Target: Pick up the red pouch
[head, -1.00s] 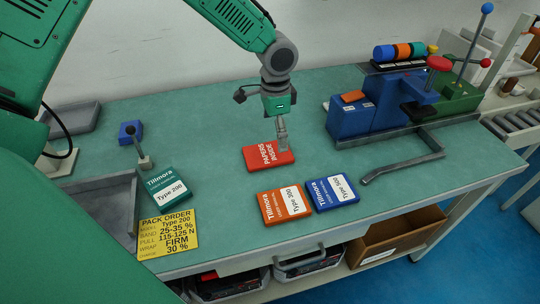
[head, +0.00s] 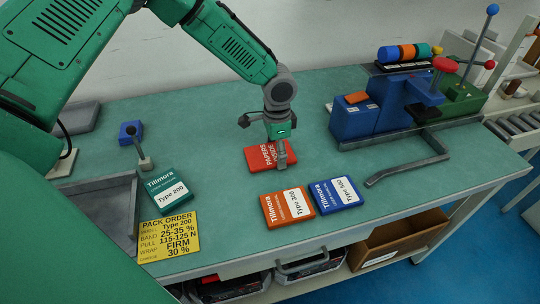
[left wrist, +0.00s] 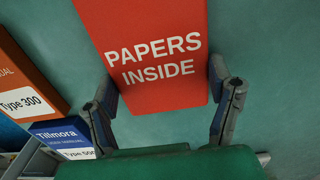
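The red pouch (head: 262,159), marked "PAPERS INSIDE", lies flat on the green bench top. My left gripper (head: 281,162) points down at the right part of the pouch in the head view. In the left wrist view the red pouch (left wrist: 150,50) reaches in between the two fingers of the left gripper (left wrist: 168,108). The fingers stand apart, one on each side of its near end. A small gap or light contact at the right finger cannot be told apart. My right gripper is not in view.
Orange (head: 286,207) and blue (head: 335,194) Tillmora booklets lie in front of the pouch. A teal booklet (head: 167,190) and yellow pack order card (head: 168,236) lie left, beside a grey tray (head: 95,203). A blue strapping device (head: 358,122) stands right. Bench between pouch and teal booklet is clear.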

